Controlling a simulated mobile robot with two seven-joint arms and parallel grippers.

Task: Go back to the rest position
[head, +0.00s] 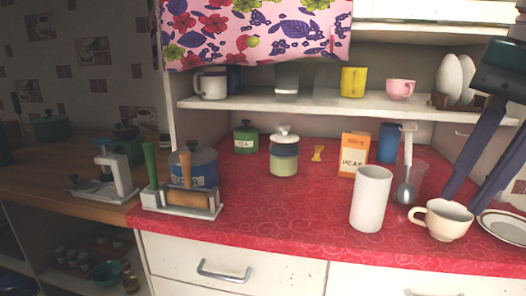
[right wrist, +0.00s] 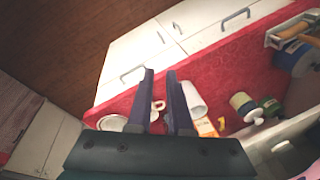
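My right gripper (head: 462,203) is at the right of the head view, its two dark purple fingers pointing down and left. The fingers are apart with nothing between them. In the right wrist view the same gripper (right wrist: 160,73) shows an open gap, with the cream cup (right wrist: 158,105) seen beyond it. In the head view this cup (head: 443,220) stands on the red counter (head: 270,205) below the fingertips. My left gripper is not in view.
A white cylinder (head: 370,198), a ladle (head: 406,170), an orange peas box (head: 354,154) and a plate (head: 508,229) stand near the right gripper. The shelf (head: 310,104) above holds mugs and upright plates. Bare counter lies left of the cylinder.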

